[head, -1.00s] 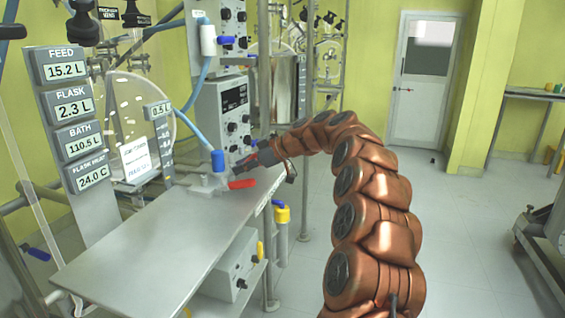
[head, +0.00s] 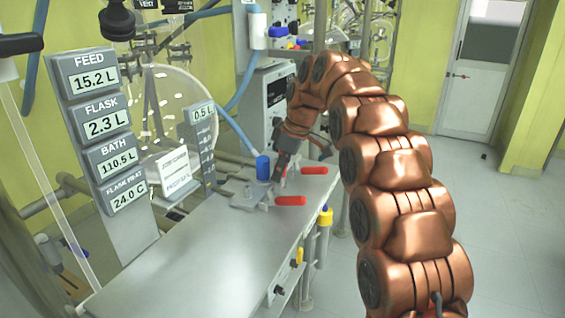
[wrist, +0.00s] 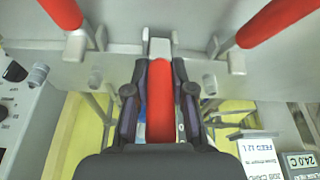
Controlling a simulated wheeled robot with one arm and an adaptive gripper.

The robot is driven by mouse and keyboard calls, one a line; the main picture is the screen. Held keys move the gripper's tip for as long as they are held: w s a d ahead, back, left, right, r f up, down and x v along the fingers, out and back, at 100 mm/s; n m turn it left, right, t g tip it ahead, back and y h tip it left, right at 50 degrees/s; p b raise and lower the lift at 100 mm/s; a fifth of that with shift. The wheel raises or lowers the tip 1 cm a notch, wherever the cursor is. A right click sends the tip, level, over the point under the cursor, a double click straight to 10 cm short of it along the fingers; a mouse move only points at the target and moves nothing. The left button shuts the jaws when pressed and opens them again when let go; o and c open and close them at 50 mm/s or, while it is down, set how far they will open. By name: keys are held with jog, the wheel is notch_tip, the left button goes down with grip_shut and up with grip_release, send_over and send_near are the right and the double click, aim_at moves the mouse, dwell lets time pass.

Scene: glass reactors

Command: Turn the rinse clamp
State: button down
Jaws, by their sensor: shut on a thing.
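In the wrist view, my gripper (wrist: 160,95) is shut on the middle one of three red handles, the red clamp handle (wrist: 160,85), with a dark finger on each side of it. This handle points towards the palm from a pale metal bracket. The other red handles, left (wrist: 62,12) and right (wrist: 275,22), stand apart from the fingers. In the head view, my gripper (head: 281,176) is at the far right edge of the steel table, between a near red handle (head: 290,201) and a far red handle (head: 314,170). The held handle is hidden there. I see no label naming the rinse clamp.
A blue-capped fitting (head: 263,167) with a blue hose stands just left of my gripper. The steel table top (head: 190,265) is bare in front. A panel of readouts (head: 101,130) stands at the left, before a large glass vessel (head: 165,100). Open floor lies to the right.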

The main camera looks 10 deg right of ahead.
aim_at(284, 176)
jog(key=shift+a+f, duration=0.1)
jog(key=shift+a, duration=0.1)
dwell(0.4)
jog(key=c, duration=1)
grip_release()
jog(key=shift+w+d, duration=0.1)
jog(key=shift+v, duration=2.55)
jog(key=s+d, duration=0.1)
jog(key=d, duration=0.2)
jog(key=s+d, duration=0.2)
jog(key=d, duration=0.2)
jog(key=s+d, duration=0.1)
jog(key=d, duration=0.3)
jog(key=shift+s, duration=0.3)
jog(key=shift+s+a, duration=0.1)
